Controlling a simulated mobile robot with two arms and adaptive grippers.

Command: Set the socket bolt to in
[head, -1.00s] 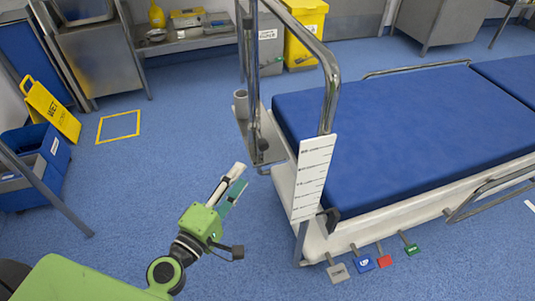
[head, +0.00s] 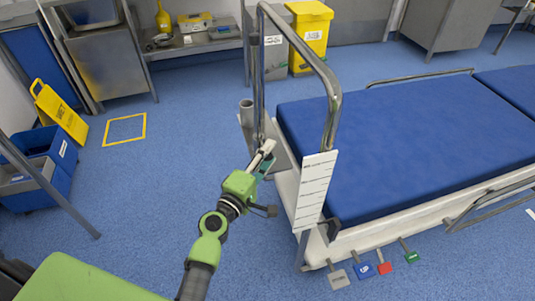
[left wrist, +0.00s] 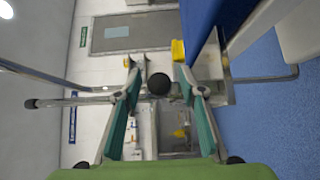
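In the left wrist view a dark round knob (left wrist: 158,83), which looks like the end of the socket bolt, sits between my fingertips with gaps on both sides. I cannot tell from this view how deep it is between them or how far the bolt is in. My left gripper (head: 266,156) is at the foot end of the bed, close to the metal post and bracket. In the left wrist view the left gripper (left wrist: 158,76) has its teal-padded fingers apart. The bolt is hidden or too small to make out in the head view. My right gripper is not in view.
A grey tube socket (head: 246,112) stands at the bed end beside the chrome rail (head: 333,95). A white scale plate (head: 314,190) hangs right of my gripper. The blue bed (head: 410,140) fills the right. Coloured pedals (head: 362,270) sit below.

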